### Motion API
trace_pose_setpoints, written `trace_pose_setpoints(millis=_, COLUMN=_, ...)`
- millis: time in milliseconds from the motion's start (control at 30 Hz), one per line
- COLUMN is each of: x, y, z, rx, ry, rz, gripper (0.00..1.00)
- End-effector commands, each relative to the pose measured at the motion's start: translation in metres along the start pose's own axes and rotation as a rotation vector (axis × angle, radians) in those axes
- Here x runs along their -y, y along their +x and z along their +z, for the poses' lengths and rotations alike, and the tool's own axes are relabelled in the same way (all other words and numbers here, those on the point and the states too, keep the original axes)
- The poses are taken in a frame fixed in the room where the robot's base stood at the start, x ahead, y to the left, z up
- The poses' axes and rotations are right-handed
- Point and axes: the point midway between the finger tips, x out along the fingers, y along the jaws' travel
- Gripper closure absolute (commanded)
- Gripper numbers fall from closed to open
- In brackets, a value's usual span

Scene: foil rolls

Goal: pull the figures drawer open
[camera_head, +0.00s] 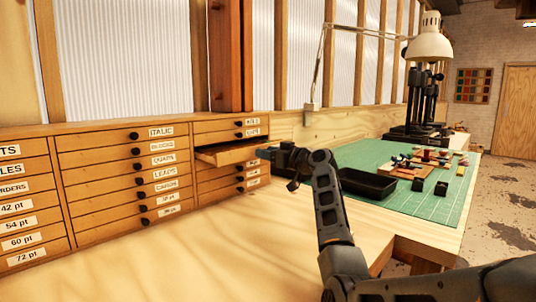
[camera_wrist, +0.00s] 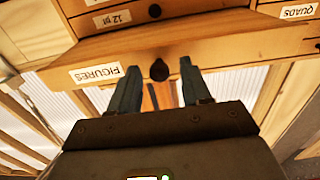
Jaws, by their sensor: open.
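The figures drawer (camera_head: 226,155) stands partly out of the right column of the wooden cabinet in the head view, its inside showing. In the wrist view, which looks upside down, the figures drawer (camera_wrist: 225,48) carries a "FIGURES" label (camera_wrist: 96,74) and a dark round knob (camera_wrist: 159,70). My gripper (camera_head: 266,152) is at the drawer's front. In the wrist view my gripper (camera_wrist: 158,74) is open, with one finger on each side of the knob and a visible gap to it. The head view hides the knob behind the gripper.
Other labelled drawers (camera_head: 127,170) are closed around it. The wooden bench top (camera_head: 200,245) in front is clear. To the right, a black tray (camera_head: 366,184) and small blocks lie on a green mat (camera_head: 440,199). A lamp (camera_head: 428,45) stands behind.

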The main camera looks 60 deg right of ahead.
Motion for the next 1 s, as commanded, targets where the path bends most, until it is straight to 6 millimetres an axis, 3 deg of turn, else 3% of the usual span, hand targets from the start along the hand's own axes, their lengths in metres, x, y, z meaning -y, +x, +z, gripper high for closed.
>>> trace_pose_setpoints(millis=500, x=-0.001, y=-0.071, z=0.002, rx=0.000, ry=0.000, rz=0.002, gripper=0.52)
trace_pose_setpoints(millis=1000, x=0.000, y=-0.075, z=0.001, rx=0.001, ry=0.000, rz=0.001, gripper=0.52)
